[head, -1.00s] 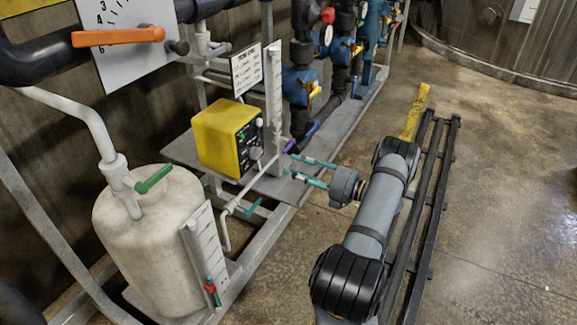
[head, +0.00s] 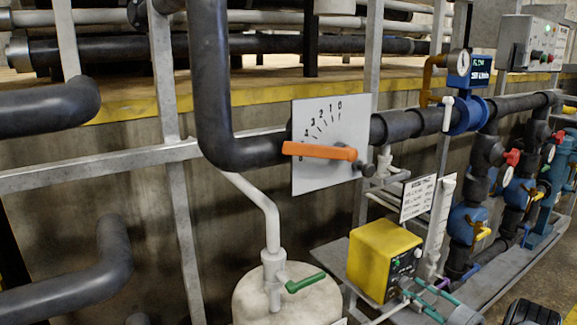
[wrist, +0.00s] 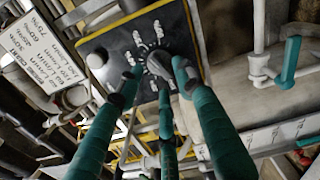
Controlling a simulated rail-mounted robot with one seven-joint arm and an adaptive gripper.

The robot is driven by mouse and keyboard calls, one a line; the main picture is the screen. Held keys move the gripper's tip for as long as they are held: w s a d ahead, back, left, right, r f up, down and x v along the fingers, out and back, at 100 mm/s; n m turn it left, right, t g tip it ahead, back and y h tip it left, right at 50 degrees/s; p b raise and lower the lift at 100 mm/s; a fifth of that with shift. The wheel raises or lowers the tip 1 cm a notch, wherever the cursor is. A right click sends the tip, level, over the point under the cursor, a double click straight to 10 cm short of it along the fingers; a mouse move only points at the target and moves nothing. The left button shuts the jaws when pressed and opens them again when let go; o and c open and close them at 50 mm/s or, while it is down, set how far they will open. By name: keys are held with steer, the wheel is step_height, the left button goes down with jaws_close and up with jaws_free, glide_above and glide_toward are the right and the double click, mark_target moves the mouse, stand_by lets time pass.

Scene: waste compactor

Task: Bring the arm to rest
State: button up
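My gripper (head: 418,291) shows at the lower right of the head view, its teal fingers pointing left at the front of a yellow box (head: 379,258). Only its front end and a dark piece of my arm show there. In the wrist view my gripper (wrist: 157,78) has its teal fingers spread apart, with the tips in front of the dark panel of the yellow box (wrist: 108,42). A dark knob (wrist: 156,63) on that panel lies between the tips in the picture. I cannot tell whether the fingers touch it. Nothing is visibly held.
A white tank (head: 290,300) with a green-handled valve (head: 305,284) stands left of the box. An orange lever (head: 320,151) on a scale plate is above. A white sign (head: 417,198) and pipes with blue valves crowd the right. A teal valve handle (wrist: 289,63) shows in the wrist view.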

steer(key=shift+x, duration=0.9)
